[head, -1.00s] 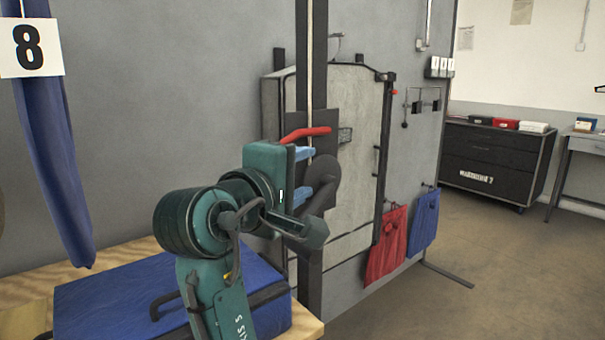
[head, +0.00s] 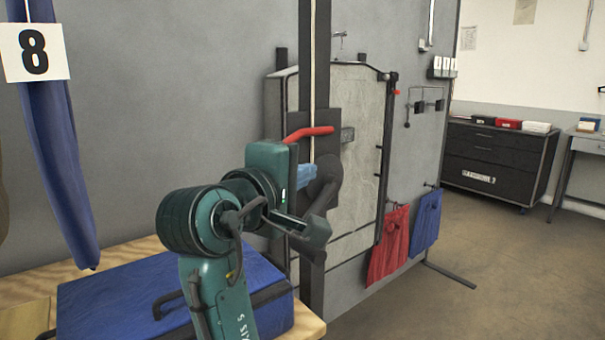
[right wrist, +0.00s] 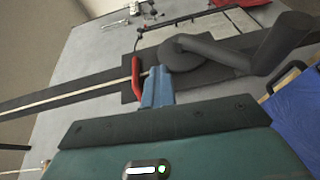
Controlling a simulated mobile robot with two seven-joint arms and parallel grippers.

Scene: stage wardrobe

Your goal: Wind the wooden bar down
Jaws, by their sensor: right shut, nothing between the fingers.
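The winch plate (head: 333,122) is dark and fixed to a black upright post (head: 314,60) with a pale line running along it. It carries a red lever (head: 308,132), a round dark hub (head: 329,167) and a dark crank arm (head: 316,206). My right gripper (head: 306,172) is shut and empty, its blue fingers pointing at the plate below the red lever. In the right wrist view its fingertips (right wrist: 158,73) lie between the red lever (right wrist: 137,78) and the hub (right wrist: 186,52); I cannot tell whether they touch. I cannot make out the wooden bar. My left gripper is out of view.
A blue case (head: 110,300) lies on the wooden table (head: 28,290) below my right arm. A blue cloth numbered 8 hangs at the left. Red (head: 390,245) and blue (head: 425,222) bags hang on the wall. The floor at the right is mostly clear.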

